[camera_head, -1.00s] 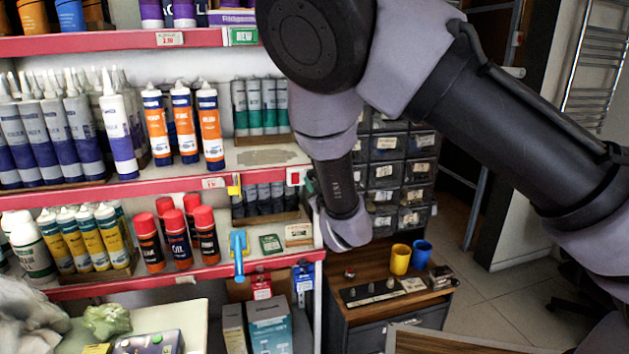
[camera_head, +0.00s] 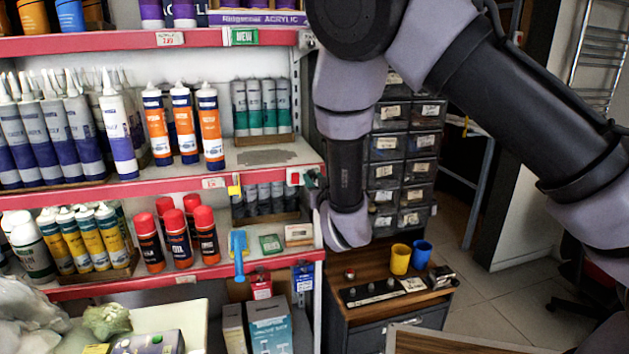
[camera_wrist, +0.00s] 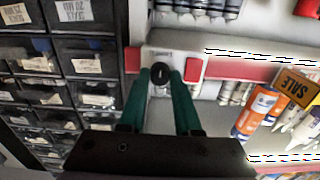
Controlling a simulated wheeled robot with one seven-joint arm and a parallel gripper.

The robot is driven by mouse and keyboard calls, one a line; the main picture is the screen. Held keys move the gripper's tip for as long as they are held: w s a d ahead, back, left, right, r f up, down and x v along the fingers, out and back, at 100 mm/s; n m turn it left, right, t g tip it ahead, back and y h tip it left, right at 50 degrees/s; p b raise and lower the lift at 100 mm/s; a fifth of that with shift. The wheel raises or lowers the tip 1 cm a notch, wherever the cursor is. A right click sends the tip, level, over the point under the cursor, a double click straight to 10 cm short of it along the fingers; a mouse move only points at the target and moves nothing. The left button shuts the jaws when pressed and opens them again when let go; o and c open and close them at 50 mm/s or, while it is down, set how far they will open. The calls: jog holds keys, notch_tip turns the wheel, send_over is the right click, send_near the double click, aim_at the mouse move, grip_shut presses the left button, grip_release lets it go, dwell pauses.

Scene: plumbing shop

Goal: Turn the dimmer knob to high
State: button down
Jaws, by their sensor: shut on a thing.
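In the wrist view, the black round dimmer knob (camera_wrist: 160,72) sits on a pale plate (camera_wrist: 160,52) with small, unreadable print above the knob. My gripper (camera_wrist: 161,77) has its two green fingers on either side of the knob, closed on it. A small red switch (camera_wrist: 193,69) is just right of the knob. In the head view, the red switch (camera_head: 294,177) shows on the shelf's front edge near its right end. The knob is hidden or too small to make out there. The knob's setting cannot be read.
Drawer cabinets (camera_head: 403,170) stand right beside the shelf end. Shelves hold orange-labelled tubes (camera_head: 182,125) and red-capped cans (camera_head: 177,232) on the left. Yellow and blue cups (camera_head: 401,258) stand on a low wooden cabinet below.

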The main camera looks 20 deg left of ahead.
jog(key=c, duration=0.9)
grip_release()
jog(key=v, duration=1.1)
jog(key=shift+a, duration=0.1)
